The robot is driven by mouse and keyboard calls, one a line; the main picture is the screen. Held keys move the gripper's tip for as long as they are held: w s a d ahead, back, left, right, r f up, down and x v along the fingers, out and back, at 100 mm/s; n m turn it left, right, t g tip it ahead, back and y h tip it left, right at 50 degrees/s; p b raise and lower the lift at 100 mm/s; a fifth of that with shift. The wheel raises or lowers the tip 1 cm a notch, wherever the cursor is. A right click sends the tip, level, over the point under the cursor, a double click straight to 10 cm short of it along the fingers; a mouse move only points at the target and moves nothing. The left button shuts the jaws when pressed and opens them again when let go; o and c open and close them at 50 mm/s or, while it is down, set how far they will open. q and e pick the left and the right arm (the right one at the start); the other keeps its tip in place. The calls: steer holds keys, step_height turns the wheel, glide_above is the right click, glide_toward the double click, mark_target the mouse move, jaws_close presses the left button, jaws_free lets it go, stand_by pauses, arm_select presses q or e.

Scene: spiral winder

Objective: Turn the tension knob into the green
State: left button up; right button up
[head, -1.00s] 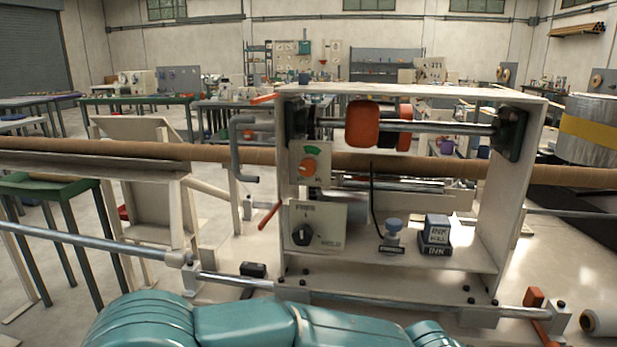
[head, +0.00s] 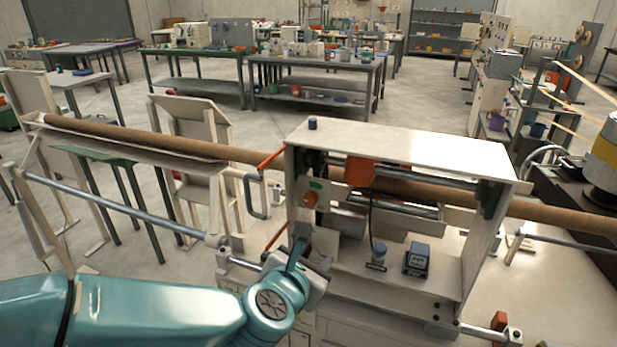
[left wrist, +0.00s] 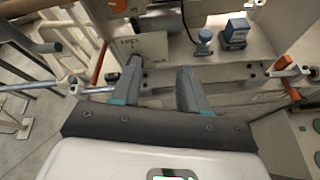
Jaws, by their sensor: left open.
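The tension knob (head: 310,200) is a round orange knob on a pale panel at the left of the white winder carriage. A green mark (head: 316,184) sits just above it; its pointer direction is too small to tell. Part of an orange round thing, likely the same knob (left wrist: 121,5), shows at the top of the left wrist view. My left gripper (head: 300,248) is below the knob, in front of the lower selector panel (head: 326,243), and hides part of it. In the left wrist view its two fingers (left wrist: 160,68) are apart with nothing between them. My right gripper is out of view.
A grey crank handle (head: 254,195) and orange levers stand left of the panel. A blue-topped stamp (head: 378,255) and an ink box (head: 418,260) stand on the carriage shelf. A long brown tube (head: 130,133) runs through behind. A steel rail (head: 110,208) crosses at the left.

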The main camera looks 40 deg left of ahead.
arm_select(q)
steer(key=s+a+r+n+y+p, duration=0.1)
steer(key=s+a+r+p, duration=0.1)
steer(key=a+r+p, duration=0.35)
steer(key=b, duration=0.2)
glide_toward(309, 200)
steer(key=p+x, duration=0.1)
steer(key=x, duration=0.8)
steer(key=shift+w+f+p, duration=0.15)
steer(key=shift+w+p, duration=0.1)
steer(key=shift+p, duration=0.1)
steer(key=shift+c, duration=0.2)
steer(key=c, duration=0.7)
